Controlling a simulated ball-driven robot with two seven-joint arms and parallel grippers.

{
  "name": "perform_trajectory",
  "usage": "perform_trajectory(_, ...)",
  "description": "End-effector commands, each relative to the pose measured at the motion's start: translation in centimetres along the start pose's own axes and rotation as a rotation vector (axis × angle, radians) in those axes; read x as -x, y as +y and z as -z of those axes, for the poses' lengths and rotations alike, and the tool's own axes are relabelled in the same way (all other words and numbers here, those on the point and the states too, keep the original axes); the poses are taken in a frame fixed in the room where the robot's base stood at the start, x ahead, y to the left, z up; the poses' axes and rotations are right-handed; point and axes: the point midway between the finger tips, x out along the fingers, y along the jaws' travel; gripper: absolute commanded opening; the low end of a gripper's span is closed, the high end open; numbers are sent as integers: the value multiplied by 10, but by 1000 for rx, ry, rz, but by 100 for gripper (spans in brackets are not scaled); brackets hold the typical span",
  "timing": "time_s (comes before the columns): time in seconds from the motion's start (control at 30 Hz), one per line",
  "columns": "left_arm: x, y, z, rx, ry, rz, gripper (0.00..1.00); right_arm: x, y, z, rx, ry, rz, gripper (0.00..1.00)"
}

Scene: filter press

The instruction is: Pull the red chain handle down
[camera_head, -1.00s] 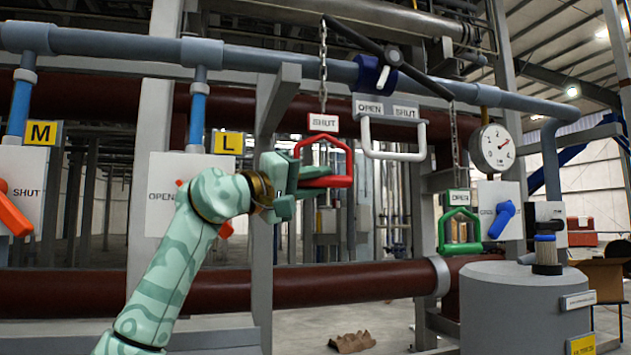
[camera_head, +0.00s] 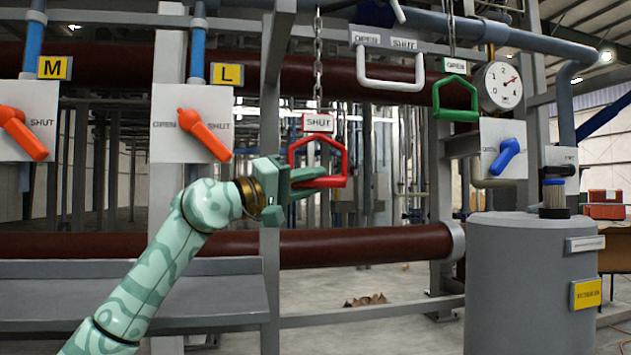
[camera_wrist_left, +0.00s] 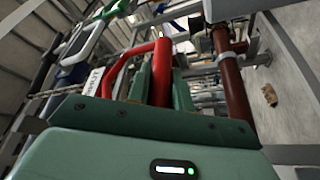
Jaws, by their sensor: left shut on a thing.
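The red chain handle (camera_head: 345,160) hangs from a chain (camera_head: 317,60) under a SHUT tag (camera_head: 318,123) in the head view. My left gripper (camera_head: 308,183) is shut on the handle's bottom bar, coming from the left. In the left wrist view the red handle (camera_wrist_left: 163,72) rises from between the green fingers, which hide part of the bar. The green handle (camera_head: 456,112) hangs on the other chain under an OPEN tag and is higher than the red one. My right gripper is not in view.
A white fixed handle (camera_head: 390,85) is above and right of the red one. A grey post (camera_head: 270,130) stands just behind my left wrist. Orange valve levers (camera_head: 205,135) are at left. A grey tank (camera_head: 520,270) and pressure gauge (camera_head: 501,86) are at right.

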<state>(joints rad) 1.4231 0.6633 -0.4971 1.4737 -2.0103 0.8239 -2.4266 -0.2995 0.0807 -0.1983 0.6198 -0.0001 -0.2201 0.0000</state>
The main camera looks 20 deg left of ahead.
Motion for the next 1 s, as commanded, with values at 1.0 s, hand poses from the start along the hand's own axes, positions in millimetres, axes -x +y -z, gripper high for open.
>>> perform_trajectory(1.0,132,-10,-4,9,-8,16,43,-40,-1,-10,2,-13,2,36)
